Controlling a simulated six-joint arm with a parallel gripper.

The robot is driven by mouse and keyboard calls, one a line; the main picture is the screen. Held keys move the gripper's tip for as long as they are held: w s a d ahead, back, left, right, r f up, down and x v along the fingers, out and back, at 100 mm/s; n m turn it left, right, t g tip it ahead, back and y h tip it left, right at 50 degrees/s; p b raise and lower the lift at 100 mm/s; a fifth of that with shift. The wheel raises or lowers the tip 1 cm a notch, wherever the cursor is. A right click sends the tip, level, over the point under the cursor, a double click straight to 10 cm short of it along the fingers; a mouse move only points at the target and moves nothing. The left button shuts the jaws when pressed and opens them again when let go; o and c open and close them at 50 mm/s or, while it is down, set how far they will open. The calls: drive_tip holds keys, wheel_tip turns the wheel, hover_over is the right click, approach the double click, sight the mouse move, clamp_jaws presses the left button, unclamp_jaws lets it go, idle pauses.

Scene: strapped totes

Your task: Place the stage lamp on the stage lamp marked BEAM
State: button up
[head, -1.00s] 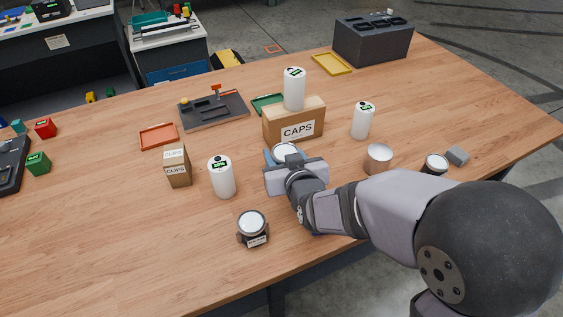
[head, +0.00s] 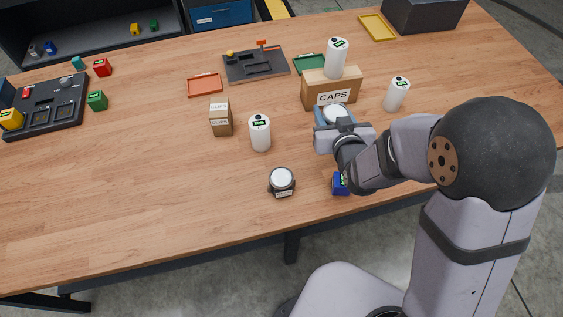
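One stage lamp (head: 281,182), a short dark cylinder with a pale round top and a small front label, stands upright on the table, left of my arm. Its label is too small to read. Another lamp with a pale round top (head: 335,113) sits between the fingers of my gripper (head: 336,118), just in front of the CAPS box. My gripper looks closed around it; its lower part is hidden by the gripper body. I cannot tell whether it touches the table.
The CAPS box (head: 331,93) bears a white canister (head: 336,58). Other canisters (head: 260,133) (head: 396,95) stand to either side. A small carton (head: 221,119) and a blue block (head: 340,184) are nearby. The front left table is clear.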

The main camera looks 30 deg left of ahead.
drive_tip(key=s+a+n+g+y+p, duration=0.35)
drive_tip(key=s+n+g+y, duration=0.2)
drive_tip(key=s, duration=0.35)
wheel_tip(320, 180, up, 4)
drive_tip(key=f+n+g, duration=0.1)
drive_tip(key=n+g, duration=0.2)
drive_tip(key=n, duration=0.1)
hover_over(281, 183)
drive_tip(key=w+a, duration=0.2)
drive_tip(key=a, duration=0.2)
drive_tip(key=shift+r+b, duration=0.2)
drive_tip(key=shift+b, duration=0.1)
drive_tip(key=shift+f+m, duration=0.1)
drive_tip(key=shift+m, duration=0.15)
wheel_tip(281, 183, down, 10)
drive_tip(key=p, duration=0.1)
drive_tip(key=shift+w, duration=0.1)
drive_tip(key=o, duration=1.2)
